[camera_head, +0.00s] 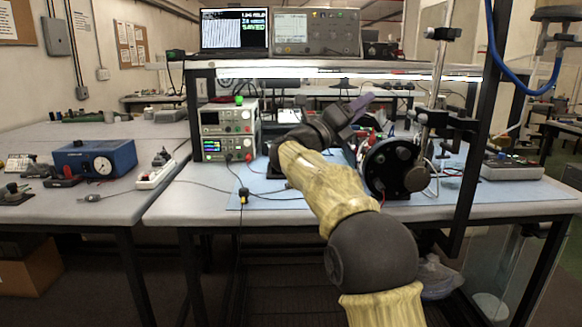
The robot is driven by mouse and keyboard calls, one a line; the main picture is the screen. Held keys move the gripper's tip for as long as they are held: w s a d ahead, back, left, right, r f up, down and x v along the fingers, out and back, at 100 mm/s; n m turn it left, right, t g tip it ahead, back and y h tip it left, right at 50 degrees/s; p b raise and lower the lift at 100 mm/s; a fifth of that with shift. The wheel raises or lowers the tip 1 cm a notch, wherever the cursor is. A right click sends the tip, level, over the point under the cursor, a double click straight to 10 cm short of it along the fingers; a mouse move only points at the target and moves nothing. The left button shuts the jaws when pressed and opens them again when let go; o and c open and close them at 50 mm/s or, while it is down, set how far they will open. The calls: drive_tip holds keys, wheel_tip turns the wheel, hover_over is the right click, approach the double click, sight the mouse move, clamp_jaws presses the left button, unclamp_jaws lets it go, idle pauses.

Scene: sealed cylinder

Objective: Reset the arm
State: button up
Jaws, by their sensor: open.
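My arm reaches up from the lower right over the bench, with yellowish links and dark joints. My gripper (362,112) is at its far end, above the blue mat (455,196). A purple-grey finger points up and to the right. The gripper is open, and I see nothing held in it. A black cylinder (394,166) with a round, knobbed face stands on the mat, just right of and below the gripper. My arm hides part of the mat and whatever lies directly behind the wrist.
A power supply (228,130) stands left of the arm. A metal stand (432,95) and dark post rise on the right. A shelf (330,66) carrying a laptop (234,30) and an instrument (315,31) spans above. A blue meter box (95,158) sits on the left bench.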

drive_tip(key=w+a+f+n+t+y, duration=0.1)
drive_tip(key=w+f+n+t+y, duration=0.1)
drive_tip(key=f+n+t+y, duration=0.5)
drive_tip(key=w+a+n+t+y, duration=0.15)
drive_tip(key=n+y, duration=0.35)
drive_tip(key=n, duration=0.6)
drive_tip(key=s+a+f+n+g+y, duration=0.1)
drive_tip(key=s+f+n+g+y, duration=0.15)
drive_tip(key=f+n, duration=0.45)
drive_tip(key=s+a+f+n+g+y, duration=0.15)
drive_tip(key=s+f+n+y, duration=0.25)
drive_tip(key=f, duration=0.6)
drive_tip(key=s+d+f+n+g+y, duration=0.15)
drive_tip(key=s+f+n+g, duration=0.4)
drive_tip(key=s+f, duration=0.7)
drive_tip(key=s+d+f+n+g, duration=0.35)
drive_tip(key=s+f+g, duration=0.45)
drive_tip(key=s, duration=0.8)
drive_tip(key=w+p+v, duration=0.2)
drive_tip(key=p+v, duration=1.2)
drive_tip(key=p, duration=0.1)
drive_tip(key=w+a+r+p+v, duration=0.1)
drive_tip(key=w+p+v, duration=0.1)
drive_tip(key=p+v, duration=1.3)
drive_tip(key=shift+r+n+p, duration=0.25)
drive_tip(key=shift+n+p, duration=0.05)
drive_tip(key=shift+p, duration=0.3)
